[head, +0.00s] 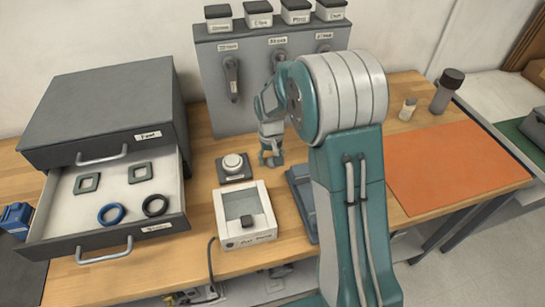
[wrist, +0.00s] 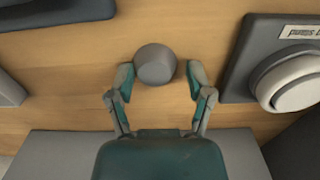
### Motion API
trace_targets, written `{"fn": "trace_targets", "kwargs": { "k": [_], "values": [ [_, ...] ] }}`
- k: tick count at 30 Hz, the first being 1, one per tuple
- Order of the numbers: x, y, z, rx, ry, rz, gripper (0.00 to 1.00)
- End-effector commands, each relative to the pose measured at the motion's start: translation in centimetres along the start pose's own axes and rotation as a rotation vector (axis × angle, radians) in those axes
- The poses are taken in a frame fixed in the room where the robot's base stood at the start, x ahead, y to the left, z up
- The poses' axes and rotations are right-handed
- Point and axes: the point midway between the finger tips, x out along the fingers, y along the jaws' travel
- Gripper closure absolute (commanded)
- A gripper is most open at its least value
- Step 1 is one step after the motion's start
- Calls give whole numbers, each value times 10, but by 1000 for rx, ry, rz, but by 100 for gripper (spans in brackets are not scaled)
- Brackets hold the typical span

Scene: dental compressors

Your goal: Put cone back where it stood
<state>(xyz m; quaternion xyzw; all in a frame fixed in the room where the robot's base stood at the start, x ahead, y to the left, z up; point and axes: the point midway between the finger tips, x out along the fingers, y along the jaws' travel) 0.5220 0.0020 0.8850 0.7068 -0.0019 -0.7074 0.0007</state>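A small grey round piece, seemingly the cone from above, shows in the wrist view (wrist: 155,64) on the wooden bench top. My gripper (wrist: 160,76) has its two fingers either side of it. A narrow strip of wood shows between the piece and the right fingertip; the left fingertip is very close to it, and contact cannot be told. In the head view my gripper (head: 271,160) points down at the bench, right of the white round knob (head: 233,162), and the grey piece is mostly hidden by the fingers.
A grey panel with levers (head: 222,110) stands behind my gripper. In front are a white box (head: 228,233) and a blue-grey tray (head: 299,203). An open drawer (head: 80,215) with rings and square frames is at left. An orange mat (head: 450,168) lies clear at right.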

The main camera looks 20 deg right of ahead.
Motion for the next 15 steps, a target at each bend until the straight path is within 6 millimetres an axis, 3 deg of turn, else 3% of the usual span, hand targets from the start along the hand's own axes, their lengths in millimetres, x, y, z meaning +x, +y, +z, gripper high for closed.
{"fn": "trace_targets", "kwargs": {
  "k": [11, 15],
  "values": [
    [0, 4, 0, 1, 0, -4, 15],
    [-10, 2, -1, 1, 4, -2, 15]
  ]
}}
